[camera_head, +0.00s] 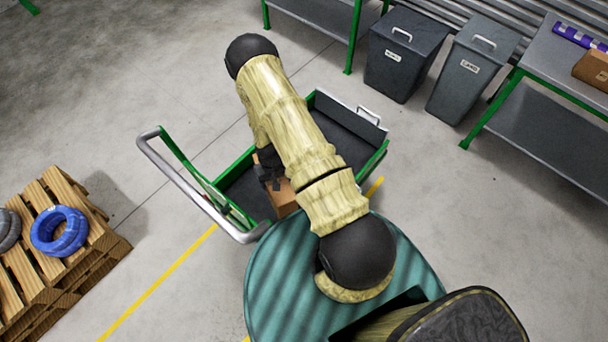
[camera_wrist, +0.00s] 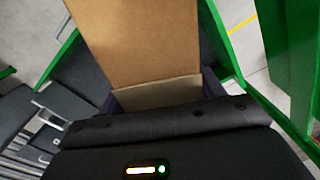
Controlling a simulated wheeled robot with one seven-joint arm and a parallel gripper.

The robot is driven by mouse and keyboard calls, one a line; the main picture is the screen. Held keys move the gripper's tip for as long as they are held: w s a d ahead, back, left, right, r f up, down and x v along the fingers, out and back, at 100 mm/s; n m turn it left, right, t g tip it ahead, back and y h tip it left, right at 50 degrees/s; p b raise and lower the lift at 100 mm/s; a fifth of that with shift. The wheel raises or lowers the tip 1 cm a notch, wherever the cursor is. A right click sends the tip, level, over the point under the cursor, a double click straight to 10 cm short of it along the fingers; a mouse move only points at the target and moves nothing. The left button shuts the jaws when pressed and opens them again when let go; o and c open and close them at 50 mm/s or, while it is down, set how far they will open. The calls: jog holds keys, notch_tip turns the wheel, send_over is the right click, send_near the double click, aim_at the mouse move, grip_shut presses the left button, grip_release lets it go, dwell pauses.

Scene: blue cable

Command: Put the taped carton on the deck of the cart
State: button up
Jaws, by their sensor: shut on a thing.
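The carton is a brown cardboard box (camera_head: 284,196), partly hidden behind my arm in the head view. It fills the upper middle of the wrist view (camera_wrist: 145,40); no tape can be made out. My gripper (camera_head: 269,168) is shut on the carton, with its dark fingers at the box's near end in the wrist view (camera_wrist: 158,97). The cart has a green frame, a dark deck (camera_head: 245,190) and a grey push handle on the left. The carton is over the deck; I cannot tell whether it touches it.
A pallet (camera_head: 40,285) with a blue cable coil (camera_head: 60,231) stands at the left. Two grey bins (camera_head: 402,55) stand at the back. A green-legged table (camera_head: 565,60) at the right bears another brown box (camera_head: 592,69).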

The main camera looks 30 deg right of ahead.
jog(key=f+b, duration=0.1)
jog(key=b, duration=0.1)
jog(key=w+f+m+b, duration=0.1)
jog(key=f+b, duration=0.1)
jog(key=w+f+m+b, duration=0.1)
jog(key=b, duration=0.2)
jog(key=shift+w+d+f, duration=0.2)
jog(key=shift+w, duration=0.05)
jog(key=w+f+m+b, duration=0.1)
jog(key=b, duration=0.3)
jog(key=w+f+m+b, duration=0.1)
jog(key=f+b, duration=0.1)
jog(key=b, duration=0.2)
jog(key=w+f+m+b, duration=0.1)
jog(key=f+b, duration=0.1)
jog(key=b, duration=0.2)
jog(key=shift+d+f, duration=0.1)
jog(key=shift+d, duration=0.2)
notch_tip(320, 180, down, 10)
jog(key=w+a+m+b, duration=0.2)
jog(key=m+b, duration=0.6)
jog(key=b, duration=1.8)
jog(key=shift+w, duration=0.35)
jog(key=shift+f+b, duration=1.1)
jog(key=shift+f, duration=1.3)
